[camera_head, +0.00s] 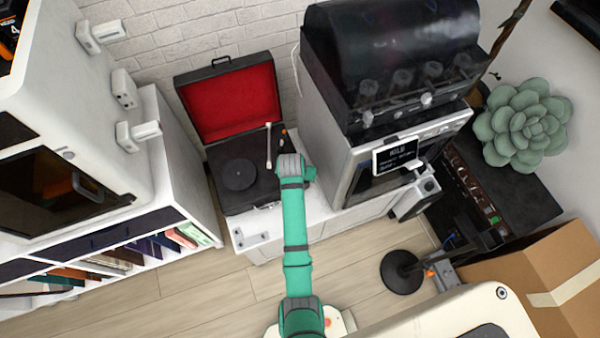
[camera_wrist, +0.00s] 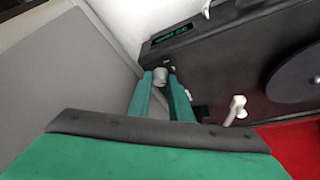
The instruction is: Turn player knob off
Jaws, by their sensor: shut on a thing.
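The record player (camera_head: 238,210) stands on a white cabinet with its red-lined lid (camera_head: 230,100) open. Its dark platter (camera_head: 238,174) and pale tonearm (camera_head: 268,148) show; the platter (camera_wrist: 300,75) and the pale tonearm (camera_wrist: 237,108) also show in the wrist view. A small light-grey knob (camera_wrist: 160,75) sits at the player's edge, near a green-lit display (camera_wrist: 172,36). My gripper (camera_wrist: 161,82) is at this knob, its two green fingers on either side, shut on it. In the head view my wrist hides the knob and the fingertips.
A large black-topped machine (camera_head: 390,80) on a grey-white body stands close to the right of the player. A white shelf unit (camera_head: 170,150) stands to the left. A cardboard box (camera_head: 550,280) and a round black stand base (camera_head: 402,272) are at the right. Some wooden floor (camera_head: 190,290) is clear.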

